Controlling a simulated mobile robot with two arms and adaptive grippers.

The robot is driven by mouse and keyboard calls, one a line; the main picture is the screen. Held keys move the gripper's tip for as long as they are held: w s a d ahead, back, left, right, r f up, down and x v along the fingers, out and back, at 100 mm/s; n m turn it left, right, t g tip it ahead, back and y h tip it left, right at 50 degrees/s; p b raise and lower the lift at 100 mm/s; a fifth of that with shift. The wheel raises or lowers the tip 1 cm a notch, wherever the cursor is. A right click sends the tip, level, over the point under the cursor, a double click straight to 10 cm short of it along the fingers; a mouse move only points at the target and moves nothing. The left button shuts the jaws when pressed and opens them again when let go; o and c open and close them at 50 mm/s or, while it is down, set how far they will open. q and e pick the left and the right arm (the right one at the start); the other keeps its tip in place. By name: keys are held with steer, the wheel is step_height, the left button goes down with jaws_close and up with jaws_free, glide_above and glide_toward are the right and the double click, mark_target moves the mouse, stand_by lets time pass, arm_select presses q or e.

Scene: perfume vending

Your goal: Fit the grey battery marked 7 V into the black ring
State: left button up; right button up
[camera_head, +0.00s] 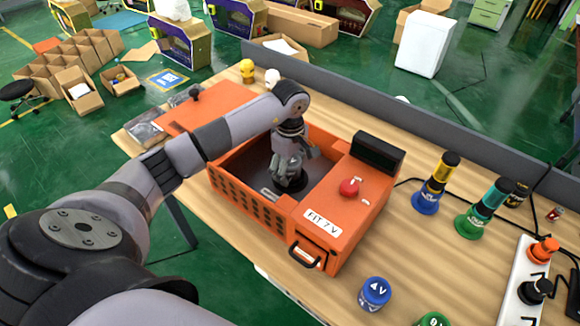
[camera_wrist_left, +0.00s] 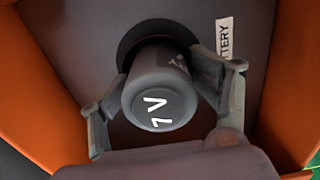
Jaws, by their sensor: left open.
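The grey battery (camera_wrist_left: 160,98) stands at the black ring (camera_wrist_left: 128,42) on the dark floor of the orange box, its marked end facing the left wrist camera. The mark reads as a 7 V, turned in that view. The ring shows around the battery's far end; how deep the battery sits cannot be told. My left gripper (camera_wrist_left: 160,72) is open, with one finger on each side of the battery. In the head view, the left gripper (camera_head: 289,168) reaches down into the box above the black ring (camera_head: 293,184), largely hiding the battery. My right gripper is not in view.
The orange box (camera_head: 345,240) has a "FIT 7 V" label, a red button (camera_head: 349,187) and walls close around my gripper. A blue 4 V battery (camera_head: 374,293) and coloured batteries on bases stand to the right. Its orange lid (camera_head: 205,104) lies left.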

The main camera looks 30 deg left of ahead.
mark_target(290, 160)
arm_select(q)
steer(key=shift+s+f, duration=0.1)
steer(key=shift+r+p, duration=1)
steer(key=shift+r, duration=0.05)
steer(key=shift+w+r+b, duration=0.2)
steer(key=shift+r+b, duration=0.4)
steer(key=shift+b, duration=0.25)
step_height(290, 160, up, 9)
steer(key=shift+f+b, duration=0.1)
steer(key=shift+b, duration=1)
steer(key=shift+s+r, duration=0.1)
steer(key=shift+r, duration=0.65)
